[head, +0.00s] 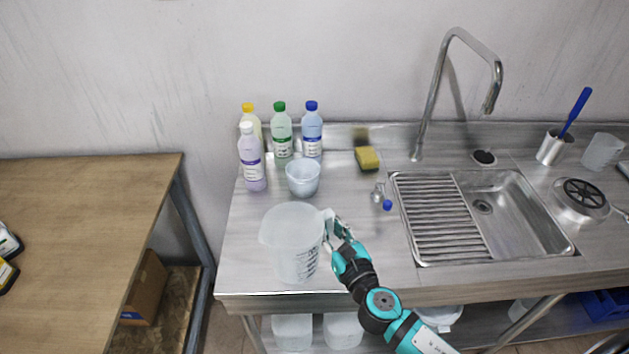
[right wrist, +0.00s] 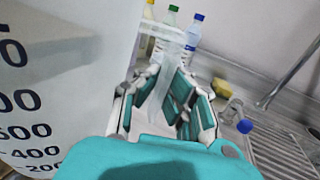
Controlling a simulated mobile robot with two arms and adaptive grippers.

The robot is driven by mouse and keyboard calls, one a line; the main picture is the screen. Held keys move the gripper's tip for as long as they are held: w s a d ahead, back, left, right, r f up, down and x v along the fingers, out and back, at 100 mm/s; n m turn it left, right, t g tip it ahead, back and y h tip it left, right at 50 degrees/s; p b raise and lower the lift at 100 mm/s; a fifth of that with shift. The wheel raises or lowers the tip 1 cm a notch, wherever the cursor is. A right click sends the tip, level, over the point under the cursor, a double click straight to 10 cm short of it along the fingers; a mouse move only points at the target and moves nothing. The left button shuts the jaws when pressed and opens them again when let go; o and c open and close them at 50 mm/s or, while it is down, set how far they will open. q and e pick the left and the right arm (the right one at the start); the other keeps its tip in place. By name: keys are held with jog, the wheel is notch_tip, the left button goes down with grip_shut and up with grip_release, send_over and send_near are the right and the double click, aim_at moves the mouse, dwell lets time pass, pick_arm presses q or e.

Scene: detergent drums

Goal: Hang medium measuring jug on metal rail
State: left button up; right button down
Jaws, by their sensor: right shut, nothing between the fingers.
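A large translucent measuring jug (head: 290,238) with dark graduations stands upright at the counter's front left. It fills the left of the right wrist view (right wrist: 40,110), with big scale numbers. My right gripper (head: 335,227) is shut at the jug's right side, beside its handle (head: 327,220). The fingers (right wrist: 165,95) hold nothing; a pale translucent strip shows by them. A smaller translucent jug (head: 303,179) stands behind the large one. Another clear jug (head: 602,151) is at the far right. I cannot tell which is the medium one. No metal rail shows clearly. My left gripper is out of view.
Several bottles, including a purple one (head: 252,160), stand at the back left. A yellow sponge (head: 367,158) and a small blue-ended item (head: 387,204) lie left of the sink (head: 525,215). A tall tap (head: 432,100) rises behind. A wooden table (head: 80,220) stands left.

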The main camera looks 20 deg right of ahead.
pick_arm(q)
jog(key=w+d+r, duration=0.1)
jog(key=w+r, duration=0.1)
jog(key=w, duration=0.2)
pick_arm(e)
jog(key=w+d+r, duration=0.1)
jog(key=w+d, duration=0.2)
jog(key=w, duration=0.7)
notch_tip(320, 180, down, 6)
jog(key=b, duration=0.5)
jog(key=shift+f+b, duration=0.15)
jog(key=shift+b, duration=0.3)
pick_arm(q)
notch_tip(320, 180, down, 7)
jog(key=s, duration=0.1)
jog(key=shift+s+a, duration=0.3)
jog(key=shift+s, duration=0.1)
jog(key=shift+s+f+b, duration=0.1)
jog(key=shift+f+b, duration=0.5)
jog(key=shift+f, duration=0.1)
pick_arm(e)
jog(key=shift+f, duration=0.65)
jog(key=c, duration=1.4)
grip_release()
jog(key=shift+r, duration=0.1)
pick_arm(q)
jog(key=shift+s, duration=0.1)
